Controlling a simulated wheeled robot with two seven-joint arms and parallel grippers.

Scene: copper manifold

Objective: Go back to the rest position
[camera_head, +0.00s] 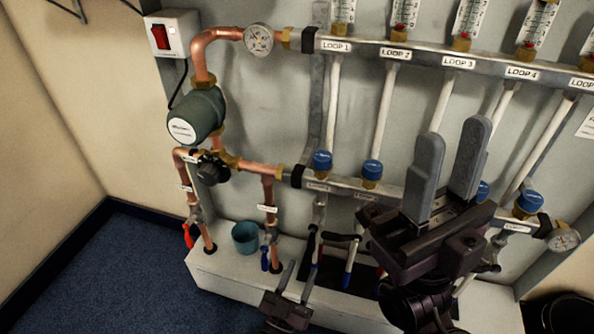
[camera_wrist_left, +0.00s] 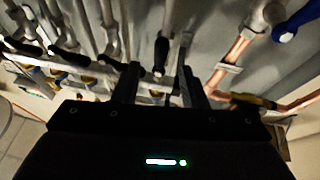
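My left gripper (camera_head: 302,269) is low in the head view, in front of the white base ledge. Its two dark fingers are apart with nothing between them. The left wrist view also shows these fingers (camera_wrist_left: 159,75) apart, with a black-handled lever (camera_wrist_left: 161,55) beyond the gap. I cannot tell whether it touches anything. My right gripper (camera_head: 455,135) is raised at the right of the head view, with its two grey fingers pointing up and apart. It is empty and covers part of the lower manifold bar.
The copper manifold's upper bar (camera_head: 430,57) and lower bar (camera_head: 335,187) cross the wall panel. A green pump (camera_head: 203,108), a teal cup (camera_head: 245,237), a red valve handle (camera_head: 188,236) and a blue one (camera_head: 264,258) are at the left. Blue floor (camera_head: 110,275) is clear.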

